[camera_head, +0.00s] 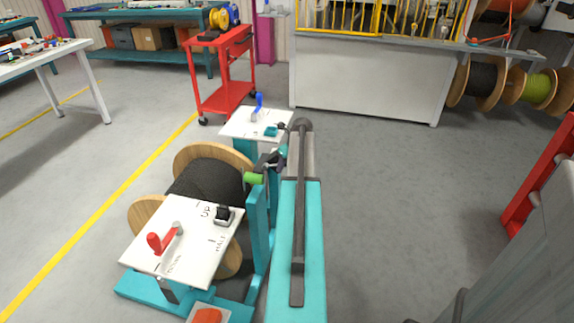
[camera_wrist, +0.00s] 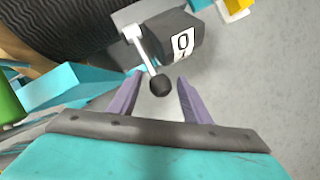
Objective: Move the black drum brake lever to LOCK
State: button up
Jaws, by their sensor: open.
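In the wrist view a thin pale lever with a black ball knob (camera_wrist: 160,85) slants down from a dark grey block (camera_wrist: 172,36). The block carries a white label reading 0. My gripper (camera_wrist: 160,77) is open, its purple fingers on either side of the knob in the picture; no contact shows, and I cannot tell the depth gap. No LOCK mark is legible. In the head view my arm hides much of this area. A black control (camera_head: 224,214) stands on the near white panel (camera_head: 150,252), beside a red lever (camera_head: 165,238).
A wooden-flanged drum of black cable (camera_head: 205,178) lies left of my arm, with a green roller (camera_head: 254,178) close by. A farther white panel (camera_head: 240,122) carries a blue lever (camera_head: 258,106). A red cart (camera_head: 222,75) stands behind.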

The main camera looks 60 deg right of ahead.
grip_shut()
